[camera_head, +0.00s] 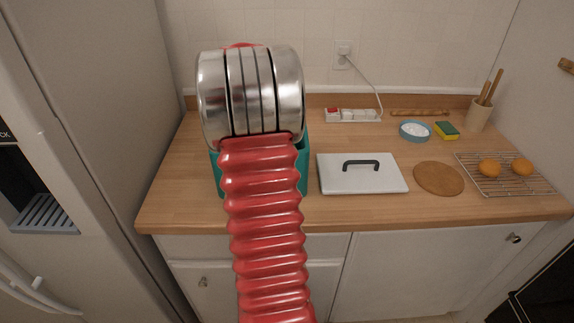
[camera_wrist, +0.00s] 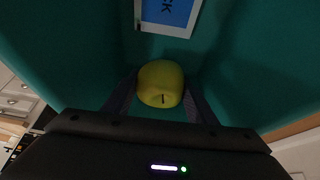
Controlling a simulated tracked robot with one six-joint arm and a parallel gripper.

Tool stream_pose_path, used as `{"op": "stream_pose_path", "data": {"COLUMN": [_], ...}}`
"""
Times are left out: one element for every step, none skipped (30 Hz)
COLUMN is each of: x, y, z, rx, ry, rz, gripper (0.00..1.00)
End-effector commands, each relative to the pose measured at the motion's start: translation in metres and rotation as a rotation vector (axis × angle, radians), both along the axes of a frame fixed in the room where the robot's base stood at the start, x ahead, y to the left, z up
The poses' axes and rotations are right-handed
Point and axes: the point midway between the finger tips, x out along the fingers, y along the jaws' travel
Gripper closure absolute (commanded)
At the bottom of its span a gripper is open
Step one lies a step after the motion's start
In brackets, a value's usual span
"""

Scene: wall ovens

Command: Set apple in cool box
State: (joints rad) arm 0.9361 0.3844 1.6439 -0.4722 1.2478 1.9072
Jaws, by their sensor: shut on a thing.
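The yellow-green apple (camera_wrist: 160,78) is between the two dark fingers of my gripper (camera_wrist: 160,92) in the wrist view. My gripper is shut on it. The teal cool box (camera_wrist: 75,50) surrounds the apple and fingers, its inner walls filling most of that view. In the head view my arm hides most of the cool box (camera_head: 303,165), and the apple and fingers are not seen. A blue pack with a white border (camera_wrist: 172,14) shows in the box beyond the apple. A white lid with a dark handle (camera_head: 340,179) lies on the counter right of the box.
The wooden counter (camera_head: 180,180) is clear left of the box. To the right are a round wooden board (camera_head: 438,178), a rack (camera_head: 505,182) with two orange fruits, a blue bowl (camera_head: 415,130), a sponge (camera_head: 446,130) and a utensil holder (camera_head: 479,115). A power strip (camera_head: 352,115) is behind.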

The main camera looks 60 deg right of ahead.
Motion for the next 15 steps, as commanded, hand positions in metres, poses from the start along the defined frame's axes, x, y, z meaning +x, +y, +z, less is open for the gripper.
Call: {"op": "stream_pose_path", "data": {"x": [0.000, -0.001, 0.000, 0.000, 0.000, 0.000, 0.000, 0.000, 0.000, 0.000, 0.000, 0.000, 0.000, 0.000, 0.000], "y": [0.001, 0.001, 0.001, 0.001, 0.001, 0.001, 0.001, 0.001, 0.001, 0.001, 0.001, 0.001, 0.001, 0.001, 0.001], "z": [-0.006, -0.010, -0.016, -0.020, -0.025, -0.030, -0.033, -0.036, -0.038, -0.039, -0.040, -0.040, -0.040, -0.040, -0.040], "rx": [0.003, 0.004, 0.002, 0.003, 0.004, 0.004, 0.003, 0.003, 0.002, 0.002, 0.001, 0.001, 0.001, 0.001, 0.001], "ry": [0.003, 0.003, 0.002, 0.003, 0.003, 0.003, 0.002, 0.002, 0.001, 0.001, 0.000, 0.000, 0.000, 0.000, 0.000], "rz": [0.000, 0.000, 0.000, 0.000, 0.000, 0.000, 0.000, 0.000, 0.000, 0.000, 0.000, 0.000, 0.000, 0.000, 0.000], "gripper": [0.78, 0.78, 0.78, 0.78, 0.78, 0.78, 0.78, 0.78, 0.78, 0.78, 0.78, 0.78, 0.78, 0.78, 0.78]}}
